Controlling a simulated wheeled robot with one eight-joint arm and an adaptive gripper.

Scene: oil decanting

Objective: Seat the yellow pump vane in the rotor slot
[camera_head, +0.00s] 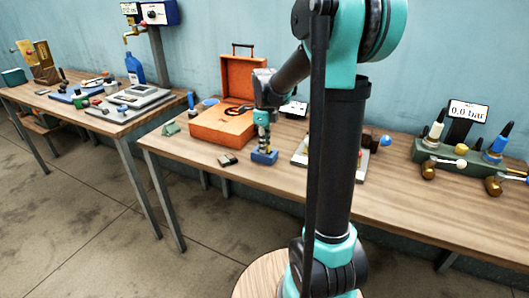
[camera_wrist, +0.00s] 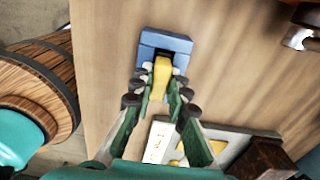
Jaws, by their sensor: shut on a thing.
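The yellow pump vane (camera_wrist: 161,76) is between the fingertips of my gripper (camera_wrist: 162,80), which is shut on it. Its far end is at a blue block (camera_wrist: 150,41) with a dark slot in its top. I cannot tell whether the vane's end is inside the slot or just above it. In the head view my gripper (camera_head: 264,146) points down over the blue block (camera_head: 264,157) on the middle table. The vane is too small to make out there. A pale plate (camera_wrist: 240,146) with yellow parts lies close by; I cannot make out a rotor on it.
An open orange case (camera_head: 221,128) stands left of the blue block. A small dark object (camera_head: 227,160) lies near the table's front edge. The pale plate (camera_head: 300,159) is partly hidden behind my arm. A green valve block (camera_head: 440,153) stands at the right.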

